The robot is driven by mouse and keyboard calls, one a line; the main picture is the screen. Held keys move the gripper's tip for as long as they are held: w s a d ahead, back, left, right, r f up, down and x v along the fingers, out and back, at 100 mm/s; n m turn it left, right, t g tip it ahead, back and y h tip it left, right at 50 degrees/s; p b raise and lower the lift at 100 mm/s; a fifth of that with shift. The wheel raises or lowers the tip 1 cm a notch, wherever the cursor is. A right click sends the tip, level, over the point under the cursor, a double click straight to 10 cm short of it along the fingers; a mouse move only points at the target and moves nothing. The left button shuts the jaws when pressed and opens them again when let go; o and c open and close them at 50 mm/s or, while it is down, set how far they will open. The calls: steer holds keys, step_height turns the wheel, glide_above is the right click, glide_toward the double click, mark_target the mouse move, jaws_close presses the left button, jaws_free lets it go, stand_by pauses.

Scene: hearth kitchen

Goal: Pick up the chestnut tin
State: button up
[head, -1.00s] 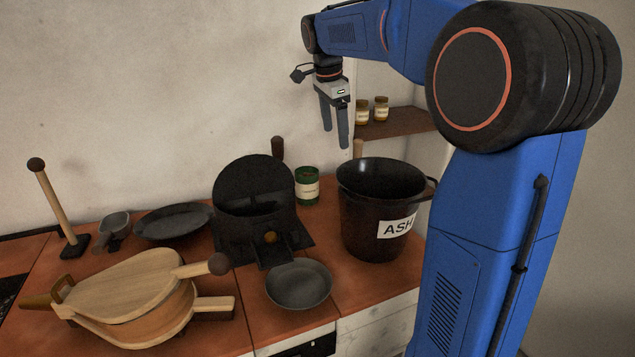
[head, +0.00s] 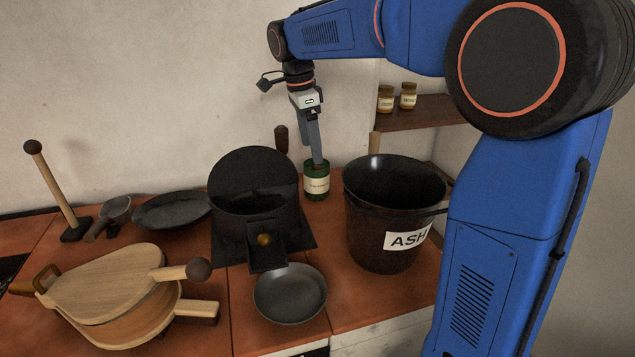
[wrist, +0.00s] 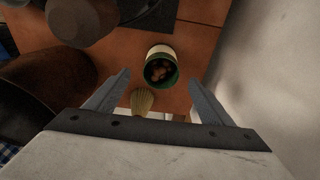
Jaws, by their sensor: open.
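The chestnut tin (head: 317,184) is a small green tin with a cream label. It stands upright on the terracotta counter at the back, between the black roaster and the ash bucket. In the wrist view the open tin (wrist: 161,68) shows brown contents and lies ahead of the fingers, roughly centred between them. My gripper (head: 316,162) is above the tin, pointing down, with its fingertips near the rim in the head view. In the wrist view my gripper (wrist: 160,78) has its two fingers wide apart with nothing between them. I cannot tell the exact height gap.
The black ash bucket (head: 375,232) stands close on the tin's right. The black roaster (head: 246,195) stands close on its left. A brush (wrist: 142,101) is beside the tin. The wall is behind. A grey pan (head: 290,294) and wooden bellows (head: 115,290) are in front.

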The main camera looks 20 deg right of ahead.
mark_target(319, 179)
steer(key=f, duration=0.4)
steer(key=d+f, duration=0.1)
steer(key=f, duration=0.1)
steer(key=shift+f, duration=0.3)
steer(key=shift+w+d+f, duration=0.1)
steer(key=shift+d+f, duration=0.1)
steer(key=shift+f, duration=0.65)
steer(key=shift+d+f, duration=0.25)
steer(key=shift+f, duration=0.6)
steer(key=shift+w+d+f, duration=0.1)
steer(key=shift+d+f, duration=0.1)
steer(key=shift+f, duration=0.65)
steer(key=c, duration=1.4)
